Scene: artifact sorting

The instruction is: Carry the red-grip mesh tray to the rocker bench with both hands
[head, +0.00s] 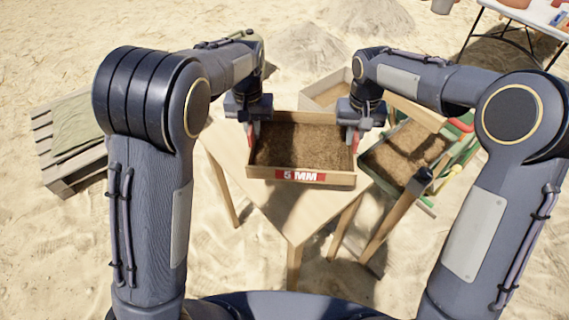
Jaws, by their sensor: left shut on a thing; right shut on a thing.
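The mesh tray (334,180) is a wooden-sided box with a red "5 MM" label on its front and brown soil showing inside. It is over a light wooden table, and I cannot tell whether it touches the top. My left gripper (253,132) is shut on the tray's left red grip, and my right gripper (351,135) is shut on its right red grip. The fingers partly hide both grips. A green-framed stand (465,151), possibly the rocker bench, is right of the tray, partly hidden by my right arm.
The wooden table (297,222) has a bare front corner. Another wooden box (325,88) sits behind the tray. A soil-filled box (405,155) is by the green stand. A pallet with cloth (70,135) lies left on sand. A white table (535,14) stands back right.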

